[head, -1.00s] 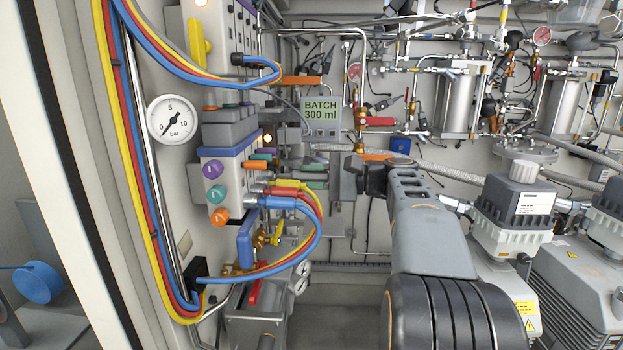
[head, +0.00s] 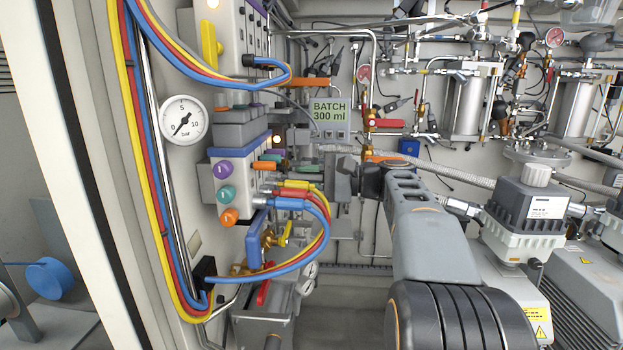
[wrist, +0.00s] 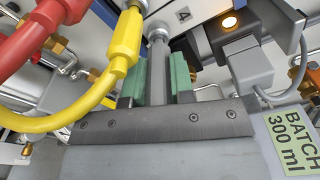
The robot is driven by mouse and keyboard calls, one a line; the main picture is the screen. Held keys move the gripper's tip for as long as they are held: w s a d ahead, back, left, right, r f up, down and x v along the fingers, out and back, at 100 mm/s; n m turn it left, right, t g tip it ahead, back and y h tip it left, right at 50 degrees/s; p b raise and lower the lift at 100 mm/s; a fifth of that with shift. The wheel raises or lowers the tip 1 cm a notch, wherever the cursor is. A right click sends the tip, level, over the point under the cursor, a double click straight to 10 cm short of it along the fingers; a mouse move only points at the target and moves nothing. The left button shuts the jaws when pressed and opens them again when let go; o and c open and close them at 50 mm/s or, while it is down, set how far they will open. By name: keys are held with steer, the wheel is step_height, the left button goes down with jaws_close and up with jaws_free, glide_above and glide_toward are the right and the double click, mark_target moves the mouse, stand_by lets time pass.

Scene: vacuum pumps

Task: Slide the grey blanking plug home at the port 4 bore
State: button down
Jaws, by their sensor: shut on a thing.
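The grey blanking plug (wrist: 157,40) stands between the two green jaw pads of my gripper (wrist: 159,66) in the wrist view. The gripper is shut on it. The plug's far end points at the pale manifold face, just left of the label 4 (wrist: 183,15). The port 4 bore is hidden behind the plug's end, so I cannot tell whether the tip is inside it. In the head view my gripper (head: 310,160) is small, right of the manifold block (head: 228,180), and the plug is not clear there.
Yellow (wrist: 124,45) and red (wrist: 32,42) hose fittings run close left of the gripper. A lit amber lamp (wrist: 229,20) and a grey connector block (wrist: 248,66) with a cable lie close right. The batch sign (head: 328,110) stands behind. A pump (head: 525,215) is at right.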

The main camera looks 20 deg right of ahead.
steer(key=shift+a, duration=0.15)
stand_by(0.7)
steer(key=c, duration=0.9)
jaws_free()
steer(key=shift+w, duration=0.1)
steer(key=b+v, duration=0.2)
steer(key=v, duration=1.1)
steer(key=shift+s+d, duration=0.3)
